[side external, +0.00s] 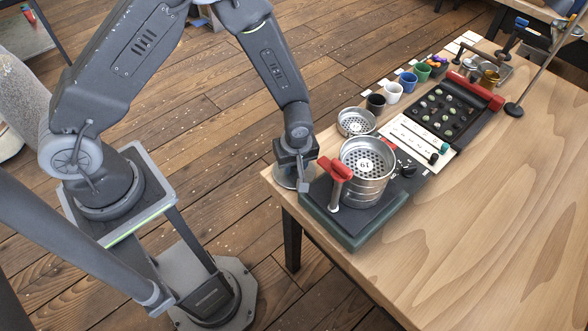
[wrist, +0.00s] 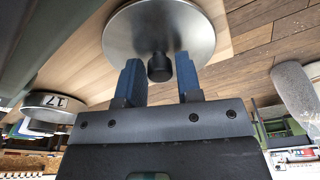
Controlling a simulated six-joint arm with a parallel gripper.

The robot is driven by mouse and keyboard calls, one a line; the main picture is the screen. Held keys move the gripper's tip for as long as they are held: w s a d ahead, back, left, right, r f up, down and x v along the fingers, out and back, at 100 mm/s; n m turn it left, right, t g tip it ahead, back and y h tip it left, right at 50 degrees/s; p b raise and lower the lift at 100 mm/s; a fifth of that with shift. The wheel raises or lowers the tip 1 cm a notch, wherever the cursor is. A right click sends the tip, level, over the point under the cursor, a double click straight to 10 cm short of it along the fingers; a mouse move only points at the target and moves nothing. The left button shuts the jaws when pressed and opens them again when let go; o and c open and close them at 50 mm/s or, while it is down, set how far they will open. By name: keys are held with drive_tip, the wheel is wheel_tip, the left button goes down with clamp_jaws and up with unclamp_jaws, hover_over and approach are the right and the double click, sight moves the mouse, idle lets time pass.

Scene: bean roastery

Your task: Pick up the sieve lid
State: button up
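The sieve lid (wrist: 158,25) is a round, shiny metal disc with a black knob (wrist: 159,69). In the wrist view it fills the top middle. In the side view the lid (side external: 284,178) lies at the table's near left corner, partly hidden by my gripper (side external: 294,174). My gripper (wrist: 160,72) has its two blue fingers on either side of the knob, with thin gaps seeming to show between fingers and knob. It is open.
A stack of metal sieves (side external: 366,172) stands on a dark green-edged base (side external: 345,236) with a red-handled clamp (side external: 336,170), close right of my gripper. Another sieve (side external: 356,122) sits behind. Cups (side external: 392,92) and a bean tray (side external: 440,112) lie farther back. The table's right side is clear.

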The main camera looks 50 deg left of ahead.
clamp_jaws()
